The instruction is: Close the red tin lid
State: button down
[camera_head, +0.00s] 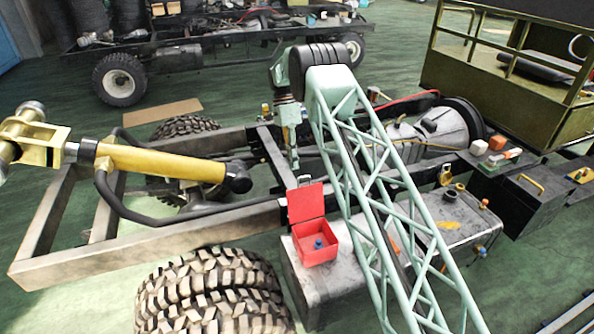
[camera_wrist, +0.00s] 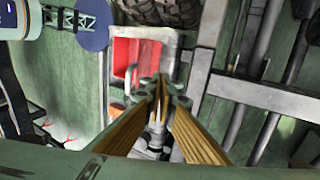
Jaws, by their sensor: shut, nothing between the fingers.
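The red tin (camera_head: 316,252) sits on a grey metal box by the chassis frame, with a small blue-capped item inside. Its red lid (camera_head: 306,203) stands open, nearly upright, along the tin's far edge. My gripper (camera_head: 303,180) is shut and empty, pointing down just behind and above the lid's top edge. I cannot tell whether it touches the lid. In the wrist view my gripper (camera_wrist: 160,88) shows with its fingers together beside the red tin (camera_wrist: 124,58). The fingers hide part of the scene below them there.
The chassis rail (camera_head: 200,232) runs behind the tin. A large tyre (camera_head: 212,295) stands at the front left, and a yellow cylinder (camera_head: 160,163) lies over the frame. The grey box (camera_head: 335,282) carries the tin. My lattice arm link passes close to the tin's right.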

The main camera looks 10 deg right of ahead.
jog(key=shift+s+d, duration=0.2)
jog(key=shift+s, duration=0.85)
jog(key=shift+s+d, duration=0.15)
jog(key=shift+s, duration=0.85)
jog(key=shift+s+d, duration=0.1)
jog(key=shift+s, duration=0.05)
